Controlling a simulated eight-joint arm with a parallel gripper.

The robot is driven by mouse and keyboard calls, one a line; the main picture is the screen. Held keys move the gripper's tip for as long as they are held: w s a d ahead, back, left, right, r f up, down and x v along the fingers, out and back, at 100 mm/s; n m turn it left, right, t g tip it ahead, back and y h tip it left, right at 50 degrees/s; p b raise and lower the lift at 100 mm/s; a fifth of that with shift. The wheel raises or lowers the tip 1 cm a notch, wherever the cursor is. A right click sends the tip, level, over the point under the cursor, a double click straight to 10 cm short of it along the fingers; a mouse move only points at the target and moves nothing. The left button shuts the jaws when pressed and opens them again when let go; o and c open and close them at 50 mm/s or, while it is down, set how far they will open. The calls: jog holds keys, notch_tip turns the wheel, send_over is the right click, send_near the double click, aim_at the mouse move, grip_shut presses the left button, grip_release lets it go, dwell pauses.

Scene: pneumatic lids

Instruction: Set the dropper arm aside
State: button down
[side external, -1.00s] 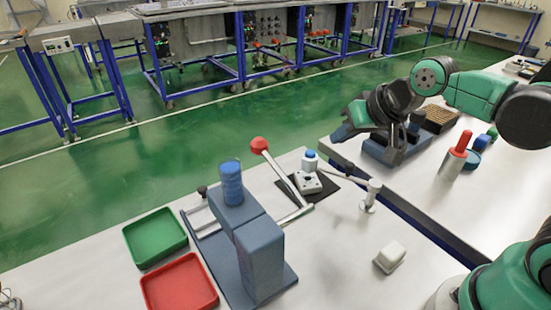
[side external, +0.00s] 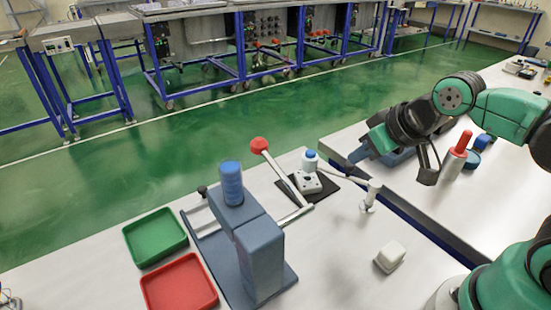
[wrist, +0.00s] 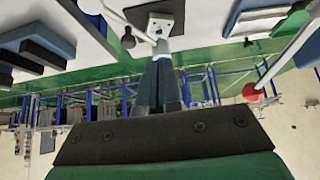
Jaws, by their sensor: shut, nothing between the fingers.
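The dropper arm (side external: 344,175) is a thin pale rod on a white post (side external: 370,188). It reaches left toward a white fixture (side external: 307,184) holding a small blue-capped bottle (side external: 310,157), on a black mat (side external: 325,190). The rod's contact with the bottle is unclear. The wrist view shows the fixture (wrist: 160,24) just beyond my fingers and the rod (wrist: 138,30) left of it. My gripper (side external: 355,156) is shut and empty, right of the bottle and above the rod, its fingers pointing left. Its shut fingers also show in the wrist view (wrist: 158,85).
A blue-grey press (side external: 258,255) with a red-knobbed lever (side external: 259,145) stands left of the fixture. Green (side external: 155,237) and red (side external: 180,286) trays lie at left. A white block (side external: 390,257) sits in front; a red-topped cylinder (side external: 459,150) stands right. Bench between is clear.

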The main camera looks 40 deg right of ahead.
jog(key=w+d+m+g+h, duration=0.3)
jog(key=w+d+m+g, duration=0.25)
jog(key=w+m, duration=0.55)
jog(key=shift+m, duration=0.9)
jog(key=f, duration=0.3)
jog(key=d+f, duration=0.1)
jog(key=f, duration=0.1)
jog(key=s+f, duration=0.1)
jog(key=f, duration=0.2)
jog(key=shift+d+f, duration=0.35)
jog(key=shift+s+a, duration=0.3)
jog(key=shift+a, duration=0.35)
jog(key=shift+s+a, duration=0.25)
jog(key=shift+a, duration=0.35)
jog(key=shift+s+a, duration=0.3)
jog(key=shift+a, duration=0.2)
